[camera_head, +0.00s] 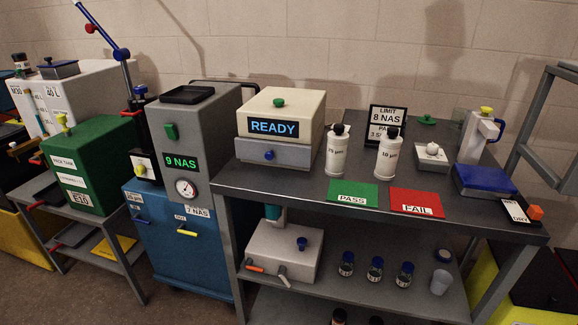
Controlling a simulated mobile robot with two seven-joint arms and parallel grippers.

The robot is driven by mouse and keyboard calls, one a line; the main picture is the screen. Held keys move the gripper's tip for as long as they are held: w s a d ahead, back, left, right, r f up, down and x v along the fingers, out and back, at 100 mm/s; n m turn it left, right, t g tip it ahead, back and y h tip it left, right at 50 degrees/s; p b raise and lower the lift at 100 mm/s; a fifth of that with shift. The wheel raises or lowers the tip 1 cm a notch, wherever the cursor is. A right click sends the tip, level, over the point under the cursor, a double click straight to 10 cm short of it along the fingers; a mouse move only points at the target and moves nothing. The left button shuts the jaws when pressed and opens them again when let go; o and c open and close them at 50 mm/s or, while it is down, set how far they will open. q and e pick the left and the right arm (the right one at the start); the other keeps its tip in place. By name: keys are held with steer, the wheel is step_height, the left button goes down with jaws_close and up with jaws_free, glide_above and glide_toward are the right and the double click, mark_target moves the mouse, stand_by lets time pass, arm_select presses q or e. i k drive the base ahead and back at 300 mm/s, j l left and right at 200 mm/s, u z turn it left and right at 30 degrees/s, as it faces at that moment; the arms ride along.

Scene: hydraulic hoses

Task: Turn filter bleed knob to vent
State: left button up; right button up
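The blue filter cart (180,250) stands left of the grey bench, with a grey upright panel (205,135) that reads "9 NAS" and carries a round gauge (186,188). A black filter housing (155,135) stands at the cart's left. A small yellow knob (140,168) sits on a white plate on the housing's front, and a blue cap or knob (140,90) is at its top. I cannot tell for certain which of these is the bleed knob, and no vent marking is legible. Neither of my grippers is in view.
The bench (290,180) holds a "READY" analyser (275,105), white bottles, a green PASS mat (370,195) and a red FAIL mat (405,202). A green tank (95,165) stands close left of the cart. A blue jointed lever (100,30) rises above it.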

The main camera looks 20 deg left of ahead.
mark_target(140, 170)
steer(key=u, duration=1.55)
steer(key=i+j+z, duration=0.2)
steer(key=i, duration=0.2)
steer(key=i+j+z, duration=0.2)
steer(key=i, duration=0.15)
